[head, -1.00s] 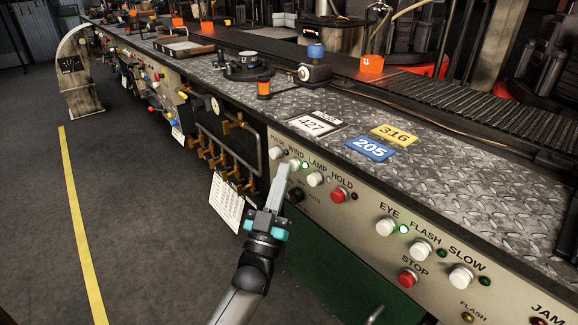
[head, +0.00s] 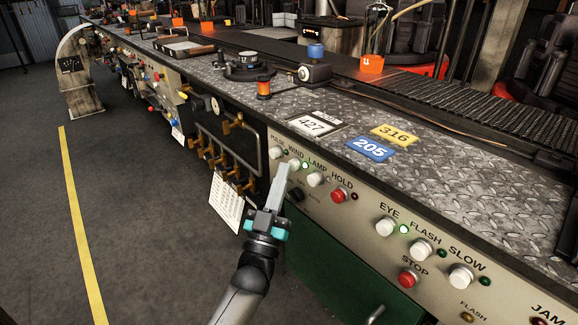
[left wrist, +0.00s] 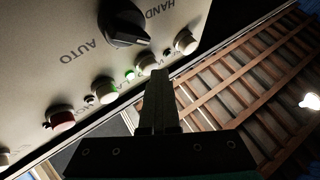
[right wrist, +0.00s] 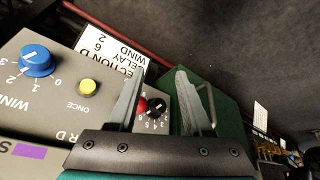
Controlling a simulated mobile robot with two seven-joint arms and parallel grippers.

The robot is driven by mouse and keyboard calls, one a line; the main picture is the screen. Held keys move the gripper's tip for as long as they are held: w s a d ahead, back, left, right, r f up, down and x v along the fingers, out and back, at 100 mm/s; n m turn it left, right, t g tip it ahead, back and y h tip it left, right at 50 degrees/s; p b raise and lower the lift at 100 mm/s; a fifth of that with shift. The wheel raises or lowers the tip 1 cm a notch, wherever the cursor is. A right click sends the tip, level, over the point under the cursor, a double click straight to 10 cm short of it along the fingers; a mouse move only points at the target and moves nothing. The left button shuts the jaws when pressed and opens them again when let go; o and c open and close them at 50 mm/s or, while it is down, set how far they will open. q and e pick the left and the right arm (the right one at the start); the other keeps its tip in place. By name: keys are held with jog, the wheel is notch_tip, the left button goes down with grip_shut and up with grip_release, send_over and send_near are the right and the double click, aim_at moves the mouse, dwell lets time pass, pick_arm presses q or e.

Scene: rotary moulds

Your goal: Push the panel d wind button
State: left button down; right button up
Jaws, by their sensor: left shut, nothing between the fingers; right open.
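The wind button (head: 294,164) is a white round button under the label WIND on the beige panel. A lit green lamp (head: 305,166) sits beside it. My left gripper (head: 287,170) is shut and empty, its fingertips just in front of the button and partly overlapping it. In the left wrist view the wind button (left wrist: 147,62) shows just beyond the fingertips (left wrist: 158,74); I cannot tell whether they touch. My right gripper (right wrist: 160,78) is open and empty in the right wrist view, and is outside the head view.
White lamp button (head: 315,179) and red hold button (head: 339,195) are to the right; another white button (head: 275,152) is to the left. A black selector knob (left wrist: 124,24) is close by. The right wrist view shows a blue knob (right wrist: 38,60) and yellow button (right wrist: 88,87).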

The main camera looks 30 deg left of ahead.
pick_arm(q)
jog(key=shift+w+d, duration=0.1)
jog(key=shift+w, duration=0.05)
jog(key=shift+w+d, duration=0.15)
jog(key=shift+w, duration=0.1)
dwell(0.5)
jog(key=shift+s, duration=0.15)
jog(key=shift+s+f, duration=0.1)
jog(key=s+a+p, duration=0.2)
jog(key=s, duration=0.3)
jog(key=shift+s+a+p, duration=0.25)
jog(key=shift+p, duration=0.15)
dwell(0.4)
